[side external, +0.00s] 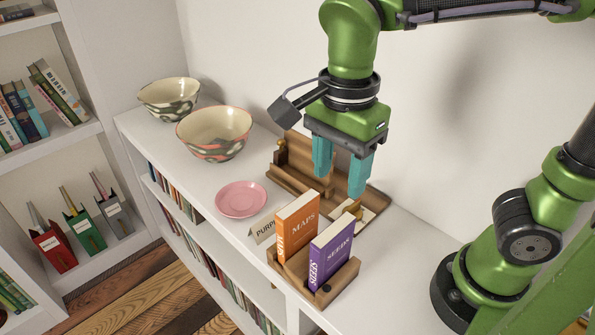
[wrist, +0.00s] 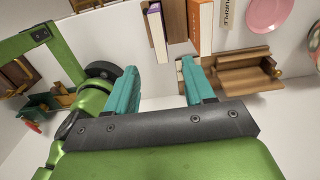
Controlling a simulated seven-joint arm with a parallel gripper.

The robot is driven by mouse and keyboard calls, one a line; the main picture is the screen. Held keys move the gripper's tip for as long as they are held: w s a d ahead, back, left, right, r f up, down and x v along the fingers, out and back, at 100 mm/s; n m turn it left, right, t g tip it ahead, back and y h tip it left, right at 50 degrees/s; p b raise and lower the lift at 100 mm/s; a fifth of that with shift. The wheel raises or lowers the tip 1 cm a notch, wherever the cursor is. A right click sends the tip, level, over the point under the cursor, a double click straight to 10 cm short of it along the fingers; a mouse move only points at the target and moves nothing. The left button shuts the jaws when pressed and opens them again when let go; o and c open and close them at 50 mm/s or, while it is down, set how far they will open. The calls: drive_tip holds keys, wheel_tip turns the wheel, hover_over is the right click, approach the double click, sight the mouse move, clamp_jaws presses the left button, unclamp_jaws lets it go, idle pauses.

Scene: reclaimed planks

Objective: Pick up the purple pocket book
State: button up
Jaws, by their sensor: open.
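The purple pocket book (side external: 331,252), marked SEEDS, stands upright in a small wooden holder (side external: 345,277) on the white shelf top. It also shows at the top of the wrist view (wrist: 155,27). An orange book (side external: 297,228), marked MAPS, stands beside it to the left in the same holder. My gripper (side external: 339,182) is open and empty, with teal fingers pointing down. In the side view it hangs above and behind the books, apart from them. In the wrist view the gripper (wrist: 159,70) shows with a gap between its fingers.
A wooden desk organizer (side external: 292,181) stands against the wall behind the books. A pink plate (side external: 241,199) and two bowls (side external: 214,135) lie further left. The shelf top right of the holder looks clear.

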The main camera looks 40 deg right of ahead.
sight(333, 241)
wheel_tip(333, 241, down, 16)
drive_tip(key=shift+s+r, duration=0.1)
drive_tip(key=shift+r, duration=0.15)
clamp_jaws()
idle(0.5)
